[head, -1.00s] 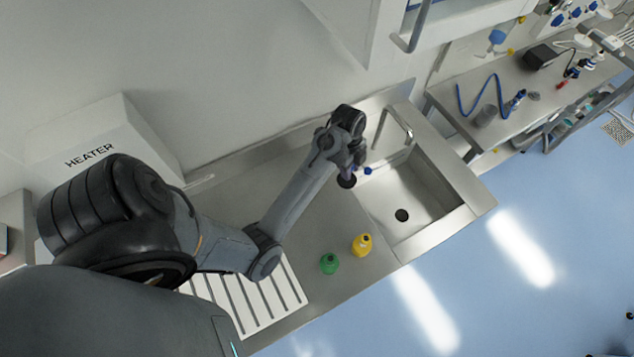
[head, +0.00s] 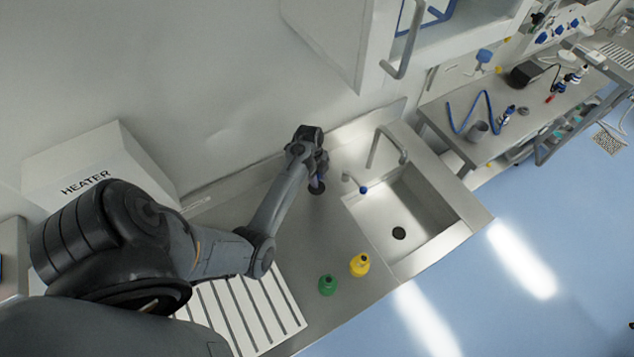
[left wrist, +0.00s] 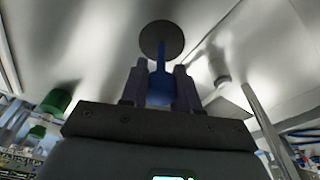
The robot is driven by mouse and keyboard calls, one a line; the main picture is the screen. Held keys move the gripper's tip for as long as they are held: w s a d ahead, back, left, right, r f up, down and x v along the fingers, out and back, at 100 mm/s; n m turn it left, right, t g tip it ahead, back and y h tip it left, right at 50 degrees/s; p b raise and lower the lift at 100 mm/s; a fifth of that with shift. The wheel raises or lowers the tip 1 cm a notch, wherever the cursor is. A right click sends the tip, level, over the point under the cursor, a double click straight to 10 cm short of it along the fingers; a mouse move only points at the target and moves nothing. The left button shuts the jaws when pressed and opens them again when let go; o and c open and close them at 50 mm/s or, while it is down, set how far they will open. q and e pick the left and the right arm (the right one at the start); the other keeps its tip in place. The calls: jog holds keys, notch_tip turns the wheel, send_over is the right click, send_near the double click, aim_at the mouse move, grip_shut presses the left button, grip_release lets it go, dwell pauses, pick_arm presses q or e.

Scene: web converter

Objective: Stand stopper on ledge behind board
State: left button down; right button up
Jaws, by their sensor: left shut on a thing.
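The stopper, a dark round disc with a blue stem, is held by my left gripper (head: 316,175). In the head view the disc (head: 317,188) shows below the fingers, over the steel counter between the wall and the sink; I cannot tell if it touches. In the left wrist view both fingers (left wrist: 160,85) are shut on the blue stem, and the disc (left wrist: 162,40) is beyond the fingertips. The white grooved board (head: 236,308) lies on the counter at the lower left. The strip of counter behind it is partly hidden by my left arm. My right gripper is out of view.
A steel sink (head: 432,212) with a tall tap (head: 388,145) and a small blue-tipped spout (head: 355,183) lies to the right. A green bottle (head: 327,285) and a yellow bottle (head: 359,265) stand on the counter's front. The white heater box (head: 95,175) stands at the left.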

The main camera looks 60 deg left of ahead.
pick_arm(q)
jog(key=shift+f, duration=2.05)
jog(key=shift+f, duration=0.15)
jog(key=c, duration=0.8)
grip_release()
